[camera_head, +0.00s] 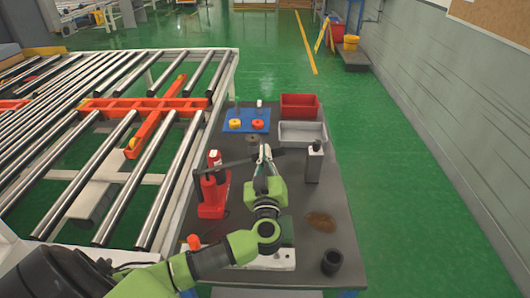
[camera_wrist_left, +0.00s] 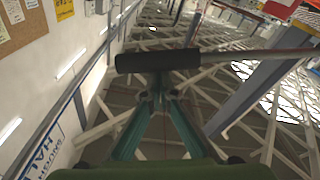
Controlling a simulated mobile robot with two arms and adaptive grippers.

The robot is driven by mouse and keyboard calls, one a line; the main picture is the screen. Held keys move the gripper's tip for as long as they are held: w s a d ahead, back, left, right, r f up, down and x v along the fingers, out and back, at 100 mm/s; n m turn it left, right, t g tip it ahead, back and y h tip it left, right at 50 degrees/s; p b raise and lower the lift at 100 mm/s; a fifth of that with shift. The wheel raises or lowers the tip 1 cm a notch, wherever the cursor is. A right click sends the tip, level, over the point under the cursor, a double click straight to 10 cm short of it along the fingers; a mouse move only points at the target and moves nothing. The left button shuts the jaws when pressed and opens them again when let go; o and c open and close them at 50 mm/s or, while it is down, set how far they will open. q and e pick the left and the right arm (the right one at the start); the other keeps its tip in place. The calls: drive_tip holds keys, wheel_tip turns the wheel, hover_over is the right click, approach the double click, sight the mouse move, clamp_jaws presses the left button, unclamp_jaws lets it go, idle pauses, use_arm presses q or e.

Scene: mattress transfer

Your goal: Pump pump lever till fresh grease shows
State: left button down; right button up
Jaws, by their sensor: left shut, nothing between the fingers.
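The red pump (camera_head: 212,190) stands on the dark cart top, close to the roller conveyor. Its dark pump lever (camera_head: 235,162) reaches right from the pump toward my left gripper (camera_head: 264,155). In the left wrist view, the lever's black grip (camera_wrist_left: 157,61) lies crosswise just beyond the tips of my left gripper (camera_wrist_left: 157,95). The teal fingers are closed together with nothing between them. I cannot tell whether the tips touch the grip. I cannot make out any fresh grease at the pump. My right gripper is out of view.
A red bin (camera_head: 299,105) and a grey bin (camera_head: 302,133) stand at the cart's far end, beside a blue mat (camera_head: 233,114) with coloured parts. A grey bottle (camera_head: 314,164), brown patch (camera_head: 320,221) and black cup (camera_head: 332,262) are on the right. Roller conveyor (camera_head: 150,110) is left.

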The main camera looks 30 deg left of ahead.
use_arm(q)
wheel_tip(320, 180, down, 12)
drive_tip(key=d+m, duration=0.2)
drive_tip(key=m, duration=0.1)
drive_tip(key=shift+w+d+h+b, duration=0.25)
drive_tip(key=shift+w+h+b, duration=0.05)
drive_tip(key=shift+w+h, duration=0.1)
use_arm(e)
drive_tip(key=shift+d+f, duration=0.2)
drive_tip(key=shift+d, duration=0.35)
use_arm(q)
drive_tip(key=shift+r, duration=0.1)
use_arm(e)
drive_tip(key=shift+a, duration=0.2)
use_arm(q)
wheel_tip(320, 180, up, 6)
drive_tip(key=w+p, duration=0.1)
drive_tip(key=p, duration=0.4)
drive_tip(key=b+v, duration=0.2)
drive_tip(key=v, duration=0.7)
drive_tip(key=shift+s+f+y+b, duration=0.3)
drive_tip(key=shift+s+f, duration=0.05)
drive_tip(key=shift+f, duration=0.05)
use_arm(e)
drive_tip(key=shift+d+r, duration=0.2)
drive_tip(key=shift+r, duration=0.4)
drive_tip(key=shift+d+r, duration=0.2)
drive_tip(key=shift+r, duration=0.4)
